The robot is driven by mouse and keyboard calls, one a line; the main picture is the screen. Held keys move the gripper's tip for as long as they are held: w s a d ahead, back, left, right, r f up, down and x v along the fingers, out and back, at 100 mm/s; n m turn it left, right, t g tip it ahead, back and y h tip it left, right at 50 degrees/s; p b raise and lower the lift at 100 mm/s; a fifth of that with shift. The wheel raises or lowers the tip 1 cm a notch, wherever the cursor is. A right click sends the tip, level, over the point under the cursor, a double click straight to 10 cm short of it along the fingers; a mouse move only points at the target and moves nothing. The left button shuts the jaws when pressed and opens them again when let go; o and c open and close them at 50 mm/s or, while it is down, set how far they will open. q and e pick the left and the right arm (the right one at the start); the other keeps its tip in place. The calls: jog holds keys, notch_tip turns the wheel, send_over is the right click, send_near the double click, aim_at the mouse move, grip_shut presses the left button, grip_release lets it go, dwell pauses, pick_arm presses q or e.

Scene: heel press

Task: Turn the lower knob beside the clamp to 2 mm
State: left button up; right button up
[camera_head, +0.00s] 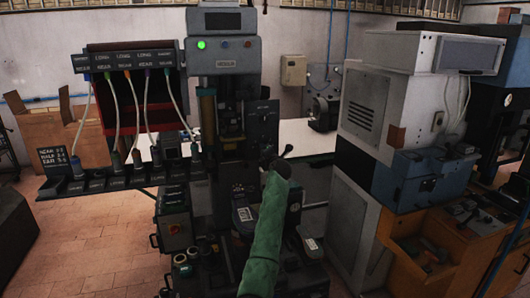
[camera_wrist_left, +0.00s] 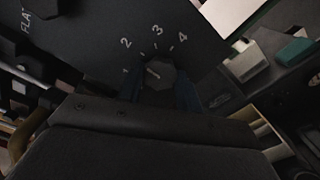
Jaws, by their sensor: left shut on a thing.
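The lower knob (camera_wrist_left: 160,76) is dark and faceted, on a dark panel (camera_wrist_left: 92,42) with a white dial marked 1 to 4. Its pale pointer line aims up and left, seemingly between 1 and 2; the exact reading is hard to tell. My left gripper (camera_wrist_left: 159,90) is shut on this knob, one finger on each side. In the head view my left gripper (camera_head: 274,166) is a dark shape at the end of my green-sleeved arm, in front of the press, and hides the lower knob. I cannot make out the clamp clearly. My right gripper is not in view.
Another dark knob (camera_wrist_left: 42,7) sits by the letters FLAT. The press (camera_head: 225,62) has a green lamp lit. A rack of labelled cables (camera_head: 125,62) stands left, a grey machine (camera_head: 375,110) right.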

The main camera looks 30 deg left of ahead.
pick_arm(q)
jog(key=shift+r, duration=0.15)
jog(key=o, duration=1)
jog(key=shift+w+d, duration=0.1)
jog(key=shift+w, duration=0.05)
jog(key=b+v, duration=0.3)
jog(key=v, duration=0.4)
jog(key=shift+s+d+b, duration=0.25)
jog(key=shift+s+b, duration=0.05)
jog(key=shift+b, duration=0.1)
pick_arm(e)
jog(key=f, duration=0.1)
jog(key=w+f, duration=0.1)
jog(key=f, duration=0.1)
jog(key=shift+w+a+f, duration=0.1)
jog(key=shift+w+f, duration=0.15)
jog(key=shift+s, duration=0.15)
